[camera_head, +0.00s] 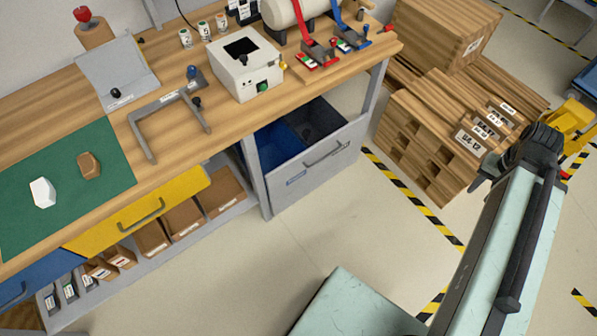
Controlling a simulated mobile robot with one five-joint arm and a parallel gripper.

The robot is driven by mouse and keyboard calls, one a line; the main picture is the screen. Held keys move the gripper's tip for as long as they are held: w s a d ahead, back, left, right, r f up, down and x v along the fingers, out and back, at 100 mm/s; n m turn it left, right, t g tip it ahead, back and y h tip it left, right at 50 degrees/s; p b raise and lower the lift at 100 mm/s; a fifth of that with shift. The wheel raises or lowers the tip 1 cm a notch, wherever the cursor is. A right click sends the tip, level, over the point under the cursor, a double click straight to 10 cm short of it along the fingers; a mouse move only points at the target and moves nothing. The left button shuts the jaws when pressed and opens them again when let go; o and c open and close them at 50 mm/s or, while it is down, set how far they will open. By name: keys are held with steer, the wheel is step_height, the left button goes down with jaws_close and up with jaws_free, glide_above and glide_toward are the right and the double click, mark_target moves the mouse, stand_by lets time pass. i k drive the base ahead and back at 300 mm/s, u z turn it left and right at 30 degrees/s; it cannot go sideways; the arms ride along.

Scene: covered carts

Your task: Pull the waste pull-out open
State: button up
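The waste pull-out (318,166) is under the right end of the workbench, with a grey front panel. A grey bar handle (323,153) runs across the front. Over the panel's top edge, a blue bin (277,147) and a dark grey bin (318,118) show. The panel's left edge lies close to the grey bench leg, and I cannot tell exactly how far it stands out. My gripper (479,178) is at the right, well apart from the handle, in front of the wooden crates. Its dark fingers are small and partly hidden by my arm, so their opening is unclear.
Wooden crates and pallets (440,130) stand right of the bench. Black-and-yellow floor tape (415,202) runs beside them. The floor (360,240) before the pull-out is clear. A yellow drawer (140,213) is left of the leg. Tools and a white box (243,65) sit on the bench.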

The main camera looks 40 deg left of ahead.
mark_target(292, 167)
steer(key=u, duration=0.65)
steer(key=k, duration=1.3)
steer(key=u, duration=1.4)
steer(key=i, duration=1)
steer(key=z, duration=0.05)
